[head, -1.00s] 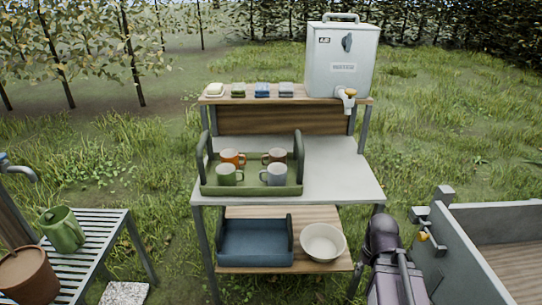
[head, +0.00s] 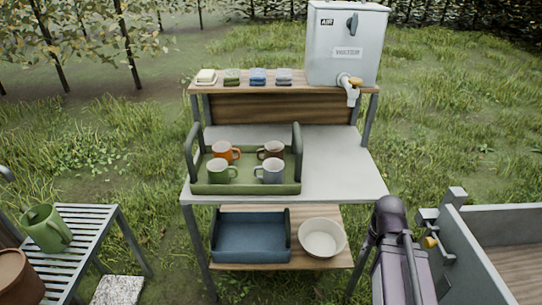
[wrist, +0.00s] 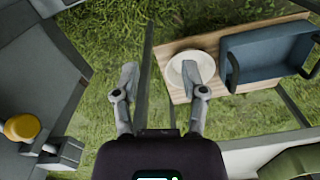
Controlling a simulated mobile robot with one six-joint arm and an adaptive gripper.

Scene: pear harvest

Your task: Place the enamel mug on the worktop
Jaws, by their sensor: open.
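Mugs stand upright in a green tray (head: 250,189) with tall dark handles: an orange mug (head: 221,151), a brown mug (head: 269,149), a green mug (head: 219,172) and a pale grey mug (head: 270,172). The frames do not label which is enamel. The tray sits on the left and middle of the pale worktop (head: 342,172). My gripper (wrist: 161,82) is open and empty in the wrist view, pointing toward the grass and lower shelf. It is away from the mugs, and its fingertips do not show in the head view.
A water dispenser (head: 346,45) and folded cloths (head: 258,77) rest on the upper shelf. Below are a blue tray (head: 250,238) and white bowl (head: 322,238). A slatted bench (head: 88,232) stands left; a grey trailer-like box (head: 480,245) stands right. The worktop's right side is bare.

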